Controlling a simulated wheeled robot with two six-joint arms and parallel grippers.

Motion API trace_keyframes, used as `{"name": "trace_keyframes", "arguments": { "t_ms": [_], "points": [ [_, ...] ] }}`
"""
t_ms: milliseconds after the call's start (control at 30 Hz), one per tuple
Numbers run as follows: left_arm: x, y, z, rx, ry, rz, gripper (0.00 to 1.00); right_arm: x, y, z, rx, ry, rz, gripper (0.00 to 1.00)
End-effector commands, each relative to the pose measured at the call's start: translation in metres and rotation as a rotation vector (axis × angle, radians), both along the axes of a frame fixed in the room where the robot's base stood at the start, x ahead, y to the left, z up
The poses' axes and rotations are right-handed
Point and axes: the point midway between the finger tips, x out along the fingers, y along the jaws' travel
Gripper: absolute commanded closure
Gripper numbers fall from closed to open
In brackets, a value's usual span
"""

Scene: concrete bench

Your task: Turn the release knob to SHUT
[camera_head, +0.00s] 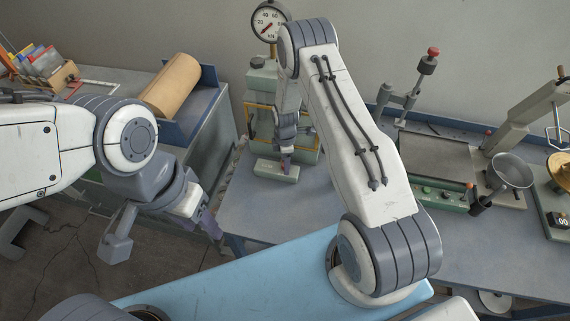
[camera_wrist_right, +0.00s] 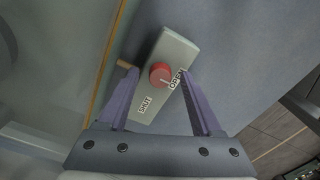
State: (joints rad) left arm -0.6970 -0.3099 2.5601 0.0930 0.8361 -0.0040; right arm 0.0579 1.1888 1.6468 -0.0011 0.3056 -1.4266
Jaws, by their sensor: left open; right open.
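The release knob (camera_wrist_right: 160,74) is a red round cap on a pale grey-green block (camera_wrist_right: 172,50). Its white line points toward the OPEN label (camera_wrist_right: 177,78); the SHUT label (camera_wrist_right: 145,104) is below it in the right wrist view. My right gripper (camera_wrist_right: 158,84) is open, its purple fingers on either side of the knob, with a gap visible to each. In the head view the block (camera_head: 268,170) sits at the foot of the gauge machine, and my right arm hides the knob. My left gripper (camera_head: 163,236) is open and empty, off the bench at left.
A dial gauge (camera_head: 269,22) stands on the green machine behind the block. A brown roll (camera_head: 172,85) in a blue holder is at left. A tray fixture (camera_head: 437,165) and a round pan (camera_head: 511,170) are at right. The bench front (camera_head: 255,215) is clear.

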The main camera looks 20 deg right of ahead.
Motion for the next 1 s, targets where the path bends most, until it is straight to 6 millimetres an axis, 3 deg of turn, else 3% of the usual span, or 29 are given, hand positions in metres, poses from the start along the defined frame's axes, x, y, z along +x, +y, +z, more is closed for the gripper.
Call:
{"name": "trace_keyframes", "arguments": {
  "t_ms": [200,233,300,400,767,1000],
  "points": [
    [0.000,0.000,0.000,0.000,0.000,0.000,0.50,0.000,0.000,0.000,0.000,0.000,0.000,0.34],
    [0.000,0.000,0.000,0.000,0.000,0.000,0.50,0.000,0.000,0.000,0.000,0.000,0.000,0.41],
    [0.000,0.000,0.000,0.000,0.000,0.000,0.50,0.000,0.000,0.000,0.000,0.000,0.000,0.68],
    [0.000,0.000,0.000,0.000,0.000,0.000,0.50,0.000,0.000,0.000,0.000,0.000,0.000,1.00],
    [0.000,0.000,-0.005,0.000,0.000,0.001,0.50,0.000,0.000,-0.001,0.000,-0.001,-0.043,1.00],
    [0.000,0.000,-0.019,0.000,0.000,0.003,0.50,0.001,0.000,-0.002,0.001,-0.002,-0.185,1.00]
  ]
}}
